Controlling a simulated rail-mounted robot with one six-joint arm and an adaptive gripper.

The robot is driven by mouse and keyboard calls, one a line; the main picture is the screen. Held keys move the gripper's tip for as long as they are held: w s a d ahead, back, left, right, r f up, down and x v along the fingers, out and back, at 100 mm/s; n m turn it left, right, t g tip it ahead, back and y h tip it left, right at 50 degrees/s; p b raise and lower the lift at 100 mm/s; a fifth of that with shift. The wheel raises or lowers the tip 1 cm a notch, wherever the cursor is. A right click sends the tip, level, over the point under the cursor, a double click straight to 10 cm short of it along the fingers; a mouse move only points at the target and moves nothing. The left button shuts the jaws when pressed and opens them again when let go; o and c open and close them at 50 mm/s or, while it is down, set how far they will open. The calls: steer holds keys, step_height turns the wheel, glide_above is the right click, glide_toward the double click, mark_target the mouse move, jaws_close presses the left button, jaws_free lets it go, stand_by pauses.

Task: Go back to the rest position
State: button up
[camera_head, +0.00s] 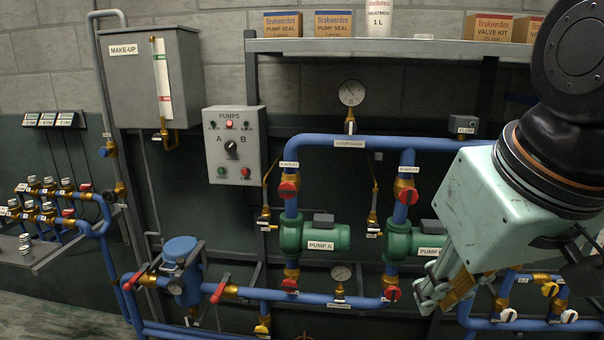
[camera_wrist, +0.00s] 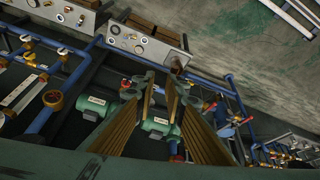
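My gripper (camera_head: 432,296) hangs at the lower right of the head view, in front of the piping beside the right-hand green pump (camera_head: 426,245), which it partly hides. In the wrist view its two ribbed fingers (camera_wrist: 162,84) stand apart with a gap between them and nothing held. Pump A (camera_head: 322,236) is green and sits left of my gripper, clear of it. Green pumps (camera_wrist: 160,126) also show beyond the fingers in the wrist view.
Blue pipes with red-handled and yellow-handled valves (camera_head: 392,293) run close around my gripper. A grey PUMPS control box (camera_head: 234,145) and the MAKE-UP tank (camera_head: 150,80) are at left. A shelf (camera_head: 400,46) with boxes is above.

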steer(key=s+d+f+m, duration=0.1)
steer(key=s+d+f, duration=0.1)
steer(key=s, duration=0.7)
steer(key=shift+s+d+m+g, duration=0.25)
steer(key=shift+d+m+g, duration=0.05)
steer(key=shift+m+g, duration=0.1)
stand_by(0.6)
